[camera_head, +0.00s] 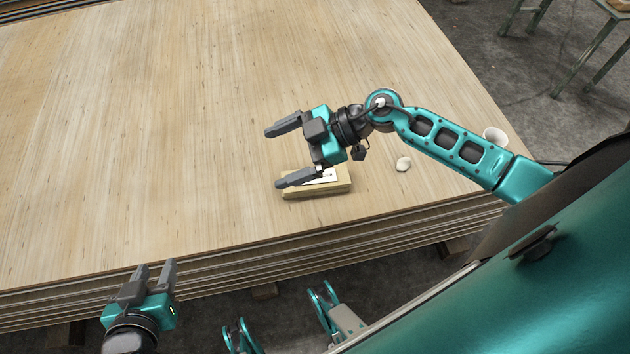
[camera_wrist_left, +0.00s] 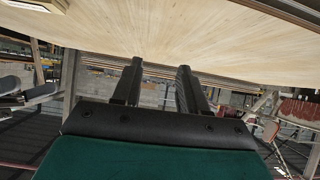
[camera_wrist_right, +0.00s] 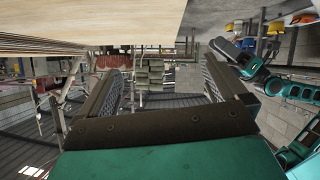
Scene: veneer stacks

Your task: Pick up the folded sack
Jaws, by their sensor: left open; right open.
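A tan, flat rectangular piece with a white label (camera_head: 325,190) lies on the veneer stack near its front edge in the head view; I cannot tell for sure that it is the folded sack. My right gripper (camera_head: 274,159) is open and empty. Its lower finger covers part of the tan piece and label in the head view; whether they touch I cannot tell. My left gripper (camera_head: 155,267) is open and empty at the front edge of the stack, left of the tan piece. Its fingers also show in the left wrist view (camera_wrist_left: 160,75).
The veneer stack (camera_head: 130,120) has a wide clear top. A green metal frame (camera_head: 570,60) stands at the upper right.

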